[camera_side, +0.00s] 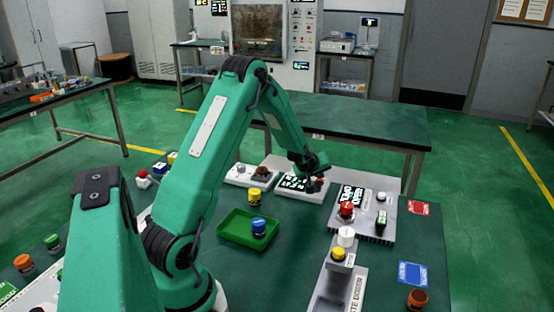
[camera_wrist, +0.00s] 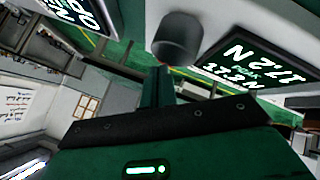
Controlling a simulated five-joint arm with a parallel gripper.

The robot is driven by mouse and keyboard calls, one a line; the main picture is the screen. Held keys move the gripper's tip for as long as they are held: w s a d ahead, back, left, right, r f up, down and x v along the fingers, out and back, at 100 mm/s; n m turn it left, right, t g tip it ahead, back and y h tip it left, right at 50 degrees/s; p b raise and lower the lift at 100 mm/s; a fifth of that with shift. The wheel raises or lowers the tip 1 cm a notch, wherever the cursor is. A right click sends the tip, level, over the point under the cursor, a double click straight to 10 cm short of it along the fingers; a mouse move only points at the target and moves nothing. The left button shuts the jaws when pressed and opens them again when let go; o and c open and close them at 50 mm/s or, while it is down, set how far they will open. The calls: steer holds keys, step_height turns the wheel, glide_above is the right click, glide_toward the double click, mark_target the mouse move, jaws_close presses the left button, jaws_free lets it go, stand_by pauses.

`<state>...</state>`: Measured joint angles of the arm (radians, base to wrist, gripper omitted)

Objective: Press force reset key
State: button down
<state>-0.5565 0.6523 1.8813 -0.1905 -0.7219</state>
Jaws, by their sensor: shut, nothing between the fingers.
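The force unit is a pale box (camera_side: 302,196) with a dark display of white digits, at the far side of the table. In the wrist view its display (camera_wrist: 250,62) shows a large reading in N above a smaller "PEAK" line. A grey round key (camera_wrist: 178,40) stands beside that display; its label is not visible. My gripper (camera_side: 312,187) is over the right part of the force unit, and its tip hides part of it. In the wrist view my gripper (camera_wrist: 158,75) is shut and empty, its tips close to the grey key; I cannot tell whether they touch.
A panel with a red button (camera_side: 346,209) and another display stands to the right. A green tray (camera_side: 226,229) holds a blue-topped piece. A white box with a brown knob (camera_side: 261,172) is left of the force unit. A grey fixture with a yellow button (camera_side: 338,254) is nearer.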

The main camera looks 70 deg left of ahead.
steer(key=shift+f, duration=0.2)
stand_by(0.4)
steer(key=shift+r, duration=1)
steer(key=shift+r, duration=2.5)
